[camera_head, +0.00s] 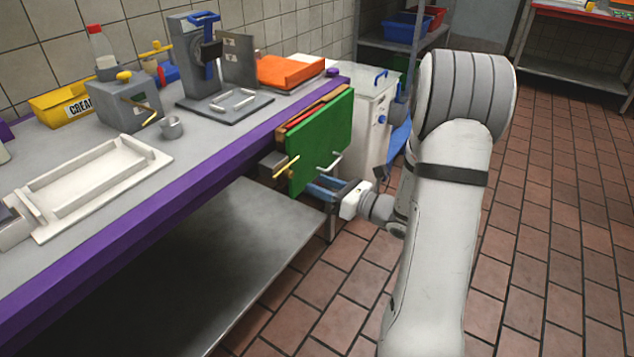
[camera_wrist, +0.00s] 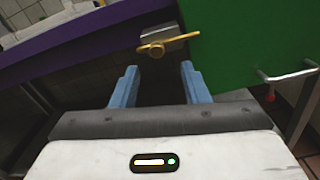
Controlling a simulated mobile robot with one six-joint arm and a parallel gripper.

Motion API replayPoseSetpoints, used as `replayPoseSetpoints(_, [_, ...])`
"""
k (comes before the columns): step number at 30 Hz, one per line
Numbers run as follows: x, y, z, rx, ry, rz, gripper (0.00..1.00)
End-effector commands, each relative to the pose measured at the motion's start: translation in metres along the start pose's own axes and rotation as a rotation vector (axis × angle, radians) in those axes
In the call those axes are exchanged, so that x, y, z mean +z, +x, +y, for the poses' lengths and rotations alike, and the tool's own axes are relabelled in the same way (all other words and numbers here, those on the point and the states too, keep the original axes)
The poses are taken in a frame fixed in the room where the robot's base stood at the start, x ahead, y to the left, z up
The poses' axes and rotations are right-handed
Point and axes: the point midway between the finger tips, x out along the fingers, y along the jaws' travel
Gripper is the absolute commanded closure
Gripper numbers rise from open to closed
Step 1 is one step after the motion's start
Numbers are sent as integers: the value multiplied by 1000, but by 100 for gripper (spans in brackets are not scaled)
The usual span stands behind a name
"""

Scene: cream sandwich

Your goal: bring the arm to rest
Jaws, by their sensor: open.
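My gripper (camera_wrist: 158,82) is open, with its two blue fingers apart and nothing between them in the wrist view. In the head view my gripper (camera_head: 322,190) is just below and in front of a green board (camera_head: 322,140), near the end of the purple-edged counter (camera_head: 215,165). In the wrist view a brass-coloured latch handle (camera_wrist: 168,43) sits just beyond the fingertips, apart from them as far as I can tell. The green board (camera_wrist: 245,40) fills the upper right there. My white arm reaches across the right of the head view.
The counter bears a white tray (camera_head: 58,212), a yellow bin (camera_head: 62,103), a grey box (camera_head: 122,105), a press-like stand (camera_head: 190,60) and an orange tray (camera_head: 285,72). A white chest (camera_head: 367,110) stands beyond the board. The tiled floor (camera_head: 560,220) at right is clear.

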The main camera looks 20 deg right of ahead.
Motion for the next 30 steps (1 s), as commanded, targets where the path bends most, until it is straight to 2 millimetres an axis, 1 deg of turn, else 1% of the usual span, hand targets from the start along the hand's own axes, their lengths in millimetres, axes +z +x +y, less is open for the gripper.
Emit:
replayPoseSetpoints(9, [0,0,1,2,-1,1,59])
replayPoseSetpoints(11, [4,2,6,18,-14,10,59])
replayPoseSetpoints(12, [10,4,14,42,-32,23,59])
replayPoseSetpoints(14, [20,8,34,103,-80,60,59])
replayPoseSetpoints(17, [43,13,87,268,-223,158,59])
replayPoseSetpoints(18, [51,12,111,349,-299,208,59])
replayPoseSetpoints(20, [62,6,147,477,-427,283,59])
replayPoseSetpoints(21, [68,0,168,560,-517,333,59])
replayPoseSetpoints(23, [76,-13,196,682,-657,404,59])
replayPoseSetpoints(24, [81,-23,211,762,-755,450,59])
replayPoseSetpoints(26, [88,-39,230,878,-904,515,59])
replayPoseSetpoints(27, [94,-50,240,954,-1008,557,59])
replayPoseSetpoints(29, [104,-68,250,1064,-1168,617,59])
replayPoseSetpoints(30, [112,-80,254,1135,-1277,655,59])
